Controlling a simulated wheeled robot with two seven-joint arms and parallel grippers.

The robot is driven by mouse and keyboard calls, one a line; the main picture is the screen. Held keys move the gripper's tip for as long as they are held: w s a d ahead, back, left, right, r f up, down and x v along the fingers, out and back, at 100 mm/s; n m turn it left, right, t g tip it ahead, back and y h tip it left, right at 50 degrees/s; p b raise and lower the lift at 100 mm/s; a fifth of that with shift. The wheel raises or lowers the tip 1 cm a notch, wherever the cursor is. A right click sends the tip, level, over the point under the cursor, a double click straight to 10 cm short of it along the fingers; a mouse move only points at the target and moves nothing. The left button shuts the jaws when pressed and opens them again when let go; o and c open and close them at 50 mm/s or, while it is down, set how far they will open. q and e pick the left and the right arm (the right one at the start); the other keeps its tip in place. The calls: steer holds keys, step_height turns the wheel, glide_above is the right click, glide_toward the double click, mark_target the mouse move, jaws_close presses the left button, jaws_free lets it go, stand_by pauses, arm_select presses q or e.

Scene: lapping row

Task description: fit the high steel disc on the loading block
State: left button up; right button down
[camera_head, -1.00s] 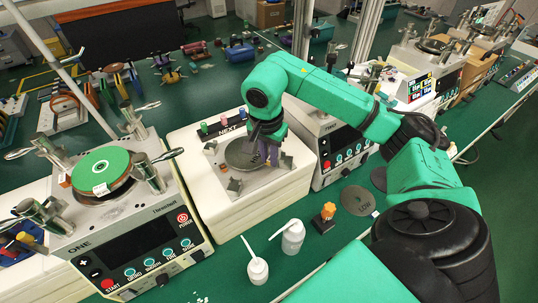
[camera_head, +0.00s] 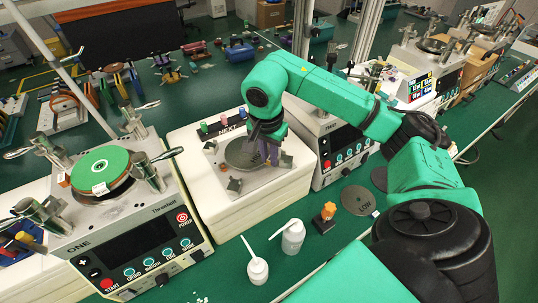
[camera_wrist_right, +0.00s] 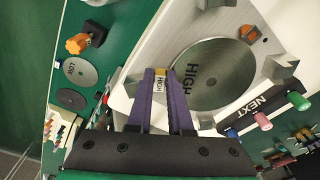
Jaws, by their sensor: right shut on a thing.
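The high steel disc (camera_head: 245,153) is a grey round plate on the loading block (camera_head: 222,216), a white stack with a metal top marked NEXT. In the right wrist view the disc (camera_wrist_right: 214,74) lies flat-looking among metal corner pieces, with HIGH printed on it. In the head view my right gripper (camera_head: 267,153) points down at the disc's right side. Whether the disc is fully seated I cannot tell. My left gripper is not in view.
A lapping machine marked ONE (camera_head: 125,240) stands left, with a green disc (camera_head: 103,166). A second machine (camera_head: 345,145) stands close right of the block. A LOW disc (camera_head: 358,199), an orange-knobbed piece (camera_head: 328,212) and white bottles (camera_head: 293,238) occupy the front bench.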

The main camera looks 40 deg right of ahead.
steer(key=shift+f+b, duration=1)
steer(key=shift+f, duration=0.1)
steer(key=c, duration=0.8)
jaws_free()
steer(key=shift+o, duration=0.2)
steer(key=shift+r, duration=0.15)
steer(key=shift+r, duration=0.3)
step_height(320, 180, up, 14)
steer(key=s+a+p, duration=0.1)
steer(key=p, duration=0.2)
steer(key=shift+a+f+p, duration=0.15)
steer(key=shift+p, duration=0.25)
